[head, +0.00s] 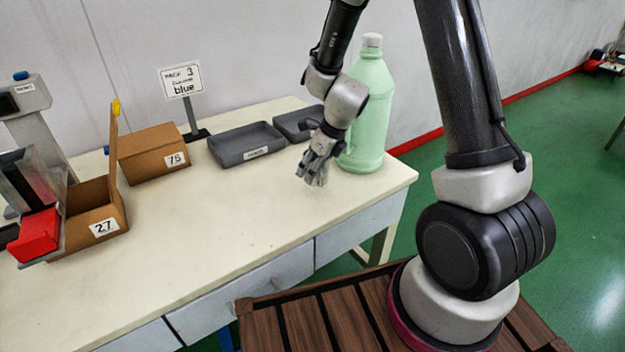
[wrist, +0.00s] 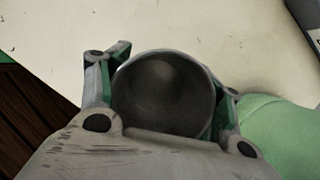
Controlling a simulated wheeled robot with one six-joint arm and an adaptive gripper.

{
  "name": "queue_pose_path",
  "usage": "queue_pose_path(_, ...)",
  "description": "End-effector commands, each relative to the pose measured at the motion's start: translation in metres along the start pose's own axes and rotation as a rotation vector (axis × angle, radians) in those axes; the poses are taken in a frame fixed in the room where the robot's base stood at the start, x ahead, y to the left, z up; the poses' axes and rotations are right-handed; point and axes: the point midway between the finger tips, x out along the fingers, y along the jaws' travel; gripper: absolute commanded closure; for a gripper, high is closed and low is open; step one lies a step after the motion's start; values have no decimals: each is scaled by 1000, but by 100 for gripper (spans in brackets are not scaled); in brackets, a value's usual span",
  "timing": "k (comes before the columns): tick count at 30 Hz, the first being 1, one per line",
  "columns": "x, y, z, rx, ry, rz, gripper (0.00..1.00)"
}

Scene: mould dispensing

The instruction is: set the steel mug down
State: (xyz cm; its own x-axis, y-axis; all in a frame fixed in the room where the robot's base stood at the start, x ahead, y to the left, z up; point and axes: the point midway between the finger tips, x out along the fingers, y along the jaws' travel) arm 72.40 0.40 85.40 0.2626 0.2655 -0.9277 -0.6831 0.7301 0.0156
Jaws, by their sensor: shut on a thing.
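My gripper (head: 316,170) hangs over the right part of the cream table, beside the pale green jug. In the wrist view my gripper (wrist: 162,88) has a finger on each side of the round steel mug (wrist: 163,95) and is shut on it. I look into the mug's dark, empty-looking mouth. In the head view the mug cannot be told apart from the grey fingers. Its base is hidden, so I cannot tell whether it touches the table.
The pale green jug (head: 368,110) stands close on the right; it also shows in the wrist view (wrist: 280,130). Grey trays (head: 246,143) (head: 297,122), cardboard bins (head: 150,152) (head: 92,215) and a sign (head: 181,80) stand behind and left. The table's (head: 235,225) front middle is clear.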

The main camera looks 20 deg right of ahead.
Motion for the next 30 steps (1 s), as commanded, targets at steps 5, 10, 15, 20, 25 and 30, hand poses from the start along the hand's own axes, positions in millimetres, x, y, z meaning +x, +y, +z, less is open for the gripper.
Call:
queue_pose_path(5,25,-1,-11,3,3,1,62)
queue_pose_path(10,39,-1,-16,0,0,-1,62)
queue_pose_path(15,39,-1,-15,-1,-1,-1,62)
queue_pose_path(20,41,-1,-17,0,0,-1,62)
queue_pose_path(25,41,-1,-16,-1,0,-1,12)
queue_pose_path(30,41,-1,-16,-1,0,-1,12)
